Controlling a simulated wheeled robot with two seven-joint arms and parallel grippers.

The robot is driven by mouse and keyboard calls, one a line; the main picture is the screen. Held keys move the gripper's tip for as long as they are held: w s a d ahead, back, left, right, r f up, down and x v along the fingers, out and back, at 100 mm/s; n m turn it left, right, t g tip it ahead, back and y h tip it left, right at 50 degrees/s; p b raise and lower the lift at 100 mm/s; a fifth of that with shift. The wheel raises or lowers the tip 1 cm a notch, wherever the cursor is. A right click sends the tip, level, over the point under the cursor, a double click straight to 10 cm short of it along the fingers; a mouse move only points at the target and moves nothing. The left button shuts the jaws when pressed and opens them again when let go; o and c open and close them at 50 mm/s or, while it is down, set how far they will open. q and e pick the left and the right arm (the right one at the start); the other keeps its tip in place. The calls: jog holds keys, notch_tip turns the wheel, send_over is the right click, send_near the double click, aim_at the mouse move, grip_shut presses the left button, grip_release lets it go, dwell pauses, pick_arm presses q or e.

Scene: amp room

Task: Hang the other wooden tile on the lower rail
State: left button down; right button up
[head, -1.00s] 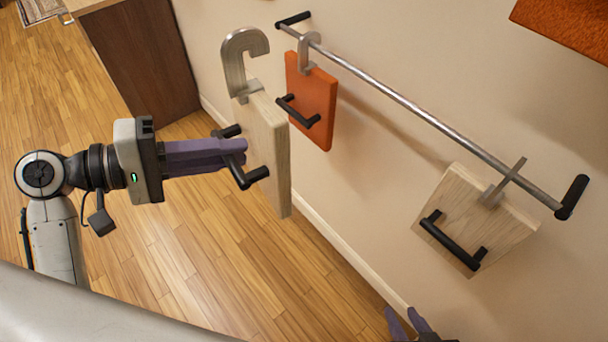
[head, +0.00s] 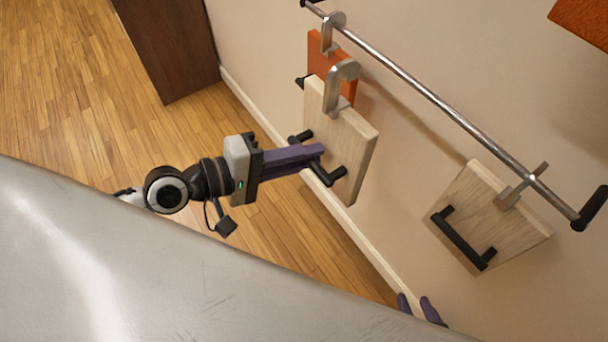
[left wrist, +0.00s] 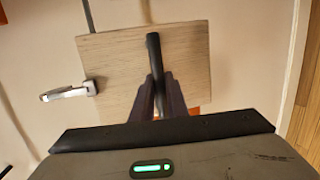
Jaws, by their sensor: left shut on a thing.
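My left gripper (head: 318,152) is shut on the black handle (head: 328,172) of a wooden tile (head: 340,135) with a metal hook (head: 343,80) on top. The tile is held upright, its hook below and left of the metal rail (head: 420,88) in the head view, with a gap between. In the left wrist view the tile (left wrist: 120,60) lies sideways, its hook (left wrist: 68,92) to the left. Another wooden tile (head: 480,215) hangs tilted on the rail's right end. My right gripper (head: 418,308) shows only two separated fingertips at the bottom edge, empty.
An orange tile (head: 327,58) hangs near the rail's left end, partly hidden behind the held tile. Another orange piece (head: 585,25) is at the top right. The rail between the hung tiles is free. A dark wooden cabinet (head: 165,45) stands at the upper left.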

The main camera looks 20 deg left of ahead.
aim_at(333, 162)
pick_arm(q)
jog(key=shift+w+d+f, duration=0.3)
jog(key=shift+d, duration=0.45)
jog(key=shift+w+d+f, duration=0.25)
jog(key=shift+w+d, duration=0.05)
jog(key=shift+d, duration=0.45)
jog(key=shift+w+d+f, duration=0.3)
jog(key=shift+d, duration=0.45)
jog(key=w+a+b+x, duration=0.1)
jog(key=b+x, duration=0.3)
jog(key=x, duration=0.6)
jog(key=shift+f, duration=0.15)
pick_arm(e)
jog(key=shift+w+a+f, duration=0.15)
jog(key=shift+a+f, duration=0.1)
jog(key=shift+f, duration=0.35)
jog(key=shift+w+a+f, duration=0.15)
jog(key=shift+a+f, duration=0.05)
jog(key=shift+f, duration=0.4)
jog(key=shift+r, duration=0.2)
